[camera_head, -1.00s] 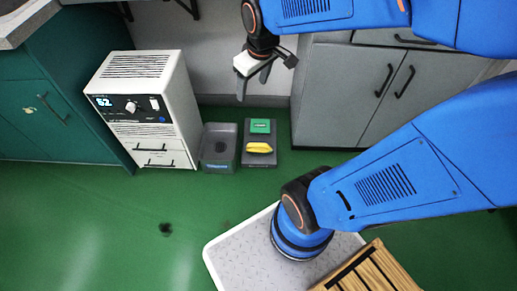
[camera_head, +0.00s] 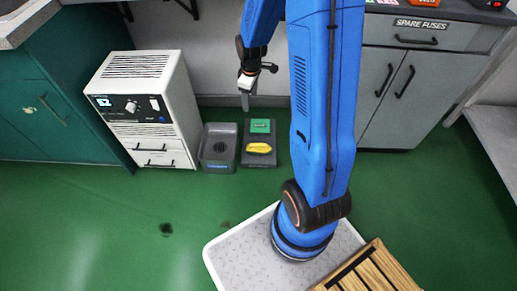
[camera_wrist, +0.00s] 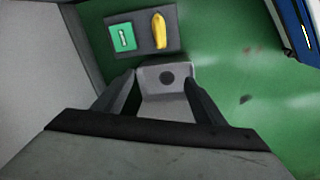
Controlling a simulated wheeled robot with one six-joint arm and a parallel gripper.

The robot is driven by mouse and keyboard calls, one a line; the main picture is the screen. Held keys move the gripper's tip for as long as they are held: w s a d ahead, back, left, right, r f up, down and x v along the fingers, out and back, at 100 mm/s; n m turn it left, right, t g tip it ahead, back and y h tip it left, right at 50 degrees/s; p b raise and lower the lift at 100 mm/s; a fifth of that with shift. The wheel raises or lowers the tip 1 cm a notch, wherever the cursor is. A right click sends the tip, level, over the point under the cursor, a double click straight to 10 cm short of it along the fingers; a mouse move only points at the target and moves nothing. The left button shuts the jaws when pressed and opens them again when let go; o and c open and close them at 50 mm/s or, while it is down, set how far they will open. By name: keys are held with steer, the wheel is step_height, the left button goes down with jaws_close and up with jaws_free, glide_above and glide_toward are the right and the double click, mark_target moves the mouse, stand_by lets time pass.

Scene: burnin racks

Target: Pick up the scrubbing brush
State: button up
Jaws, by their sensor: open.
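No object is plainly recognisable as the scrubbing brush. Two small things sit on a dark grey tray (camera_head: 258,137) on the floor: a long yellow one (camera_head: 258,148) and a green block (camera_head: 260,126) with a small pale mark; either could be it, I cannot tell which. In the wrist view the yellow thing (camera_wrist: 159,31) and the green block (camera_wrist: 122,37) lie side by side, beyond the fingertips. My gripper (camera_head: 245,98) is open and empty, pointing down above the tray's level near the wall. In the wrist view its fingers (camera_wrist: 160,88) frame a grey bin (camera_wrist: 165,78).
The grey bin (camera_head: 217,148) stands left of the tray, beside a white cabinet unit (camera_head: 145,110) with a display. Grey cupboards (camera_head: 395,85) stand to the right. A wooden slatted crate (camera_head: 372,272) is near my base. Green floor (camera_head: 110,220) in front is mostly clear.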

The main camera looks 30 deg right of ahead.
step_height(320, 180, down, 11)
steer(key=w+d+n, duration=0.2)
steer(key=d, duration=0.1)
steer(key=n+g, duration=0.1)
glide_above(259, 144)
step_height(259, 144, down, 11)
step_height(259, 144, down, 17)
steer(key=shift+a+f, duration=0.1)
steer(key=shift+f, duration=0.1)
steer(key=shift+w, duration=0.1)
steer(key=c, duration=1.3)
step_height(259, 144, up, 10)
steer(key=shift+r, duration=0.1)
